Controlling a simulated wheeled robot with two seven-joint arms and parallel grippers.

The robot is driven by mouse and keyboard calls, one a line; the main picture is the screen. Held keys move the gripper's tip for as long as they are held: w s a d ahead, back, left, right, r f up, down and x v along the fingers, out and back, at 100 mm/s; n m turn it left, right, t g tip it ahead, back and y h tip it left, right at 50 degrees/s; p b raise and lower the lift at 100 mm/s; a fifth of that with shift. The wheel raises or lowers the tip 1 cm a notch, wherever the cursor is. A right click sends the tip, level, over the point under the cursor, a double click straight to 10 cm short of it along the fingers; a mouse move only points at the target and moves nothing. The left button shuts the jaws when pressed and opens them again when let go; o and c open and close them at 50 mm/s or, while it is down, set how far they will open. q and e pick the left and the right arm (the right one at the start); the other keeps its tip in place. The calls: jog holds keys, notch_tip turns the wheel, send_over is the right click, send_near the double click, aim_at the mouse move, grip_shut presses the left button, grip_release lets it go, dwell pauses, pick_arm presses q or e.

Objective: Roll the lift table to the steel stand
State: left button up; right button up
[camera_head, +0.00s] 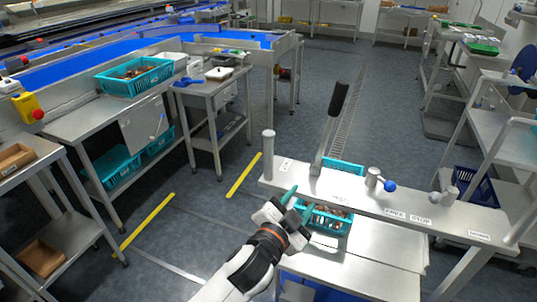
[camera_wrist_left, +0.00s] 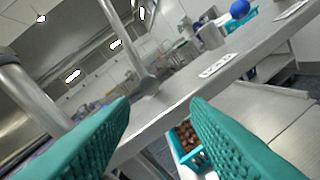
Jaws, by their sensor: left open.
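The lift table (camera_head: 385,262) stands in front of me at the lower right, with a raised grey crossbar (camera_head: 330,185) along its far side. The bar carries a long black-gripped lever (camera_head: 337,105), upright posts, a blue knob (camera_head: 389,187) and labels reading FREE and STOP. My left gripper (camera_head: 298,206) is open and empty, above the table's left part close to the bar. In the left wrist view its teal fingers (camera_wrist_left: 160,125) are spread, with the bar (camera_wrist_left: 185,95) beyond. A steel stand (camera_head: 212,86) is at the upper left. My right gripper is out of view.
Yellow floor lines (camera_head: 243,175) mark the floor to the left. Steel benches (camera_head: 85,120) line the left side; shelving (camera_head: 500,150) stands at the right. The middle aisle is clear.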

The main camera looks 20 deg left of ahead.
pick_arm(q)
jog(key=w+d+r+m+t+h, duration=0.2)
jog(key=w+d+r+m+h, duration=0.1)
jog(key=d+r+m+h, duration=0.7)
jog(key=s+d+r+m+g+h, duration=0.2)
jog(key=d+r+m+g+h, duration=0.15)
jog(key=m+g, duration=0.55)
jog(key=s+d+r+m+g+h, duration=0.2)
jog(key=d+m+g+h, duration=0.3)
jog(key=m, duration=0.6)
jog(key=m+g+y, duration=0.5)
jog(key=m+y, duration=0.1)
jog(key=y, duration=1.6)
send_near(268, 154)
jog(key=shift+w+a+r, duration=0.2)
jog(key=shift+w+r, duration=0.3)
jog(key=shift+w, duration=0.05)
jog(key=shift+a+f, duration=0.1)
jog(key=shift+f, duration=0.2)
notch_tip(268, 154, down, 11)
jog(key=shift+f+p, duration=0.15)
jog(key=shift+p, duration=0.45)
grip_shut()
